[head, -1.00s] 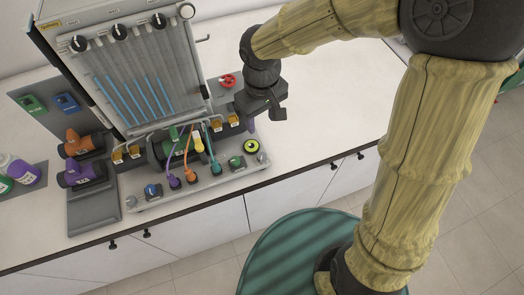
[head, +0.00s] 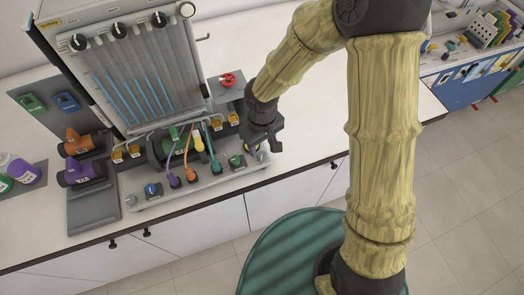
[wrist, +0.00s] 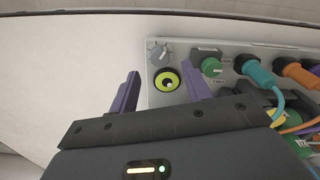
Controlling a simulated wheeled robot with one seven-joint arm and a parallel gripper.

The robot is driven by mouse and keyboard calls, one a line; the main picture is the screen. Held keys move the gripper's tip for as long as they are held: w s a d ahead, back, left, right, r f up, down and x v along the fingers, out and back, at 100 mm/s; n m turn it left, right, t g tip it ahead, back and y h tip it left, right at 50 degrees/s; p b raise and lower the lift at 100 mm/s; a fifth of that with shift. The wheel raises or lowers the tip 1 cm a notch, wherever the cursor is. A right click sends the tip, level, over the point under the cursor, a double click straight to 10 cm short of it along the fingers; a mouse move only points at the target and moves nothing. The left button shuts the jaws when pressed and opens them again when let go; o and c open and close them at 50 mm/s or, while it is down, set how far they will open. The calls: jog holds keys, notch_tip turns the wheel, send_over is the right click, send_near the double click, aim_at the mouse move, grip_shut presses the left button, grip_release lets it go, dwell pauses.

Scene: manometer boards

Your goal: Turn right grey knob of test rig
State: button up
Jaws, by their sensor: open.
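The test rig (head: 205,183) is a light grey panel with knobs and plugged cables, at the foot of the manometer board.
The manometer board (head: 130,75) with blue columns stands behind the rig. Orange, teal and purple cables rise from the rig's middle. A red valve wheel (head: 228,79) stands behind my gripper. The white counter (head: 335,120) is clear to the right.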

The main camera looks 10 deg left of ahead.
aim_at(262, 155)
notch_tip(262, 155, down, 5)
jog(key=shift+f, duration=0.1)
jog(key=shift+c, duration=0.2)
jog(key=c, duration=0.9)
